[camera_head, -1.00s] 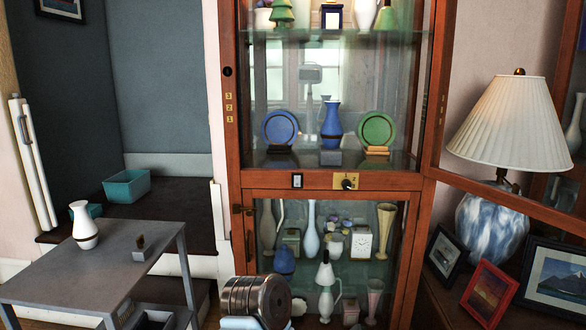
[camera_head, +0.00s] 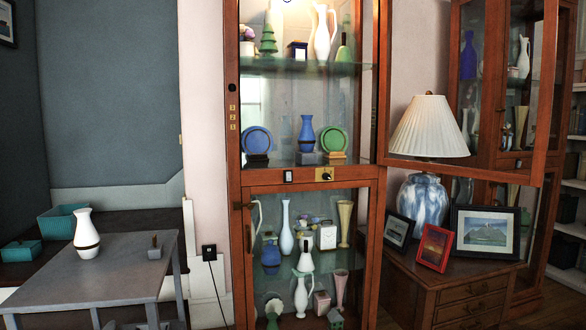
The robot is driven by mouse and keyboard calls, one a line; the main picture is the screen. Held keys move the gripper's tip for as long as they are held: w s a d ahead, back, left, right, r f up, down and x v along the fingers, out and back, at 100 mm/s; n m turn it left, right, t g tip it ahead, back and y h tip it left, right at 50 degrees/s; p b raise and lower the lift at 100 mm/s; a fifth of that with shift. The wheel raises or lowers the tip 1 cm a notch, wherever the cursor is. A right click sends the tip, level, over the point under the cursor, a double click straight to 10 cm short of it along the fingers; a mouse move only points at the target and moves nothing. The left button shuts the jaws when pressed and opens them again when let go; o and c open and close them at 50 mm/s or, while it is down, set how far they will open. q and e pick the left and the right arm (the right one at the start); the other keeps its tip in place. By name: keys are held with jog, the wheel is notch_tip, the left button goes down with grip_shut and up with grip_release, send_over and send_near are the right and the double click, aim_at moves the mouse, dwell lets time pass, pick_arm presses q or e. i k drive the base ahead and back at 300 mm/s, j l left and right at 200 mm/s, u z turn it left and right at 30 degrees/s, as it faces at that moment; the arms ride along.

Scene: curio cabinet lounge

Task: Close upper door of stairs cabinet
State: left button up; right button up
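The wooden, glass-fronted cabinet (camera_head: 236,150) stands at the centre, beside the dark step area at left. Its upper compartment is uncovered at the front. The upper door (camera_head: 462,173) seems to stand open, swung out to the right from the cabinet's right side. Its lower rail crosses in front of the lamp area. The lower section (camera_head: 310,180) has a wooden frame with glass and looks shut. Neither of my grippers is in view.
A grey table (camera_head: 120,255) with a white vase (camera_head: 86,235) stands at left. At right, a lamp (camera_head: 430,130) and several picture frames (camera_head: 437,247) stand on a wooden chest (camera_head: 450,295), below the open door. Another glass cabinet (camera_head: 508,158) stands behind.

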aim_at(536, 178)
jog(key=i+l+u, duration=0.1)
jog(key=l, duration=0.25)
jog(key=i+l+u, duration=0.1)
jog(key=i+l, duration=0.3)
jog(key=l, duration=0.3)
jog(key=i+l+u, duration=0.15)
jog(key=l, duration=0.25)
jog(key=i+l+u, duration=0.1)
jog(key=l, duration=0.3)
jog(key=i+l+u, duration=0.1)
jog(key=l, duration=0.3)
jog(key=i+l+u, duration=0.1)
jog(key=l, duration=0.3)
jog(key=i, duration=0.1)
